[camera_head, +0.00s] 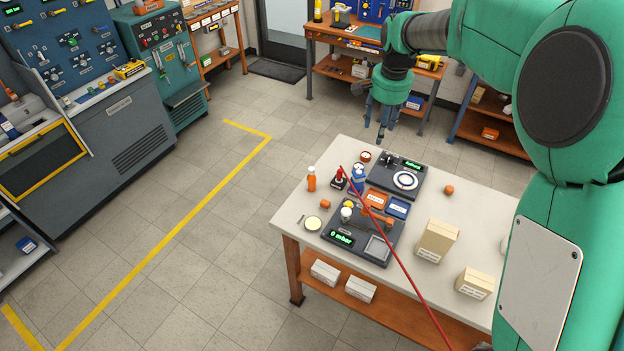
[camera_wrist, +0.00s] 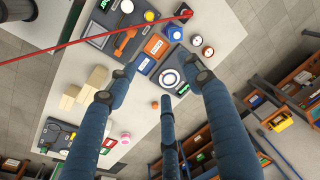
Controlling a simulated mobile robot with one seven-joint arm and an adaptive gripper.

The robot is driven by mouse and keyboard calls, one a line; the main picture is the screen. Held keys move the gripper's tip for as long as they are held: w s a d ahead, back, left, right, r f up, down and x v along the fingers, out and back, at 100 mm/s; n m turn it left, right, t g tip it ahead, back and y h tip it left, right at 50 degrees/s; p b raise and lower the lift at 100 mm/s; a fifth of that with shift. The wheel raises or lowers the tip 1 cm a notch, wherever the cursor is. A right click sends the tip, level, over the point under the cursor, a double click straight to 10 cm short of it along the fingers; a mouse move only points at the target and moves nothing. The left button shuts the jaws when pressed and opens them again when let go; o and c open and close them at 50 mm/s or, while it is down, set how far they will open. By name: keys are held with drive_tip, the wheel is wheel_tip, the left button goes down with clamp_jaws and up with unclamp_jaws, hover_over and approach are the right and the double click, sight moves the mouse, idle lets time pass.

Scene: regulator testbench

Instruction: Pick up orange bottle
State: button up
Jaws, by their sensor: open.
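The orange bottle (camera_head: 311,180) with a white cap stands upright near the left corner of the white-topped table (camera_head: 322,164) in the head view. I do not make it out in the wrist view. My gripper (camera_head: 381,122) hangs above the table's far edge, to the right of the bottle and well apart from it. Its blue fingers are spread and empty, as the wrist view also shows (camera_wrist: 155,88).
Close to the bottle are a red-topped joystick (camera_head: 339,178), a blue bottle (camera_head: 358,179) and an orange cap-like piece (camera_head: 325,204). Two dark devices (camera_head: 412,168) (camera_head: 342,238), small trays and cardboard boxes (camera_head: 436,241) occupy the table. A thin red line crosses it.

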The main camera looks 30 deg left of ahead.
drive_tip(key=w+a+f+p, duration=0.1)
drive_tip(key=a+f, duration=0.8)
drive_tip(key=a, duration=0.3)
drive_tip(key=g+p, duration=0.1)
hover_over(311, 169)
drive_tip(key=shift+m+h, duration=0.3)
drive_tip(key=shift+h, duration=0.1)
wheel_tip(311, 169, down, 11)
drive_tip(key=shift+w+a+f, duration=0.1)
drive_tip(key=shift+f, duration=0.1)
drive_tip(key=shift+f, duration=0.15)
drive_tip(key=shift+f, duration=4.2)
drive_tip(key=shift+f, duration=2.6)
drive_tip(key=shift+c, duration=0.5)
clamp_jaws()
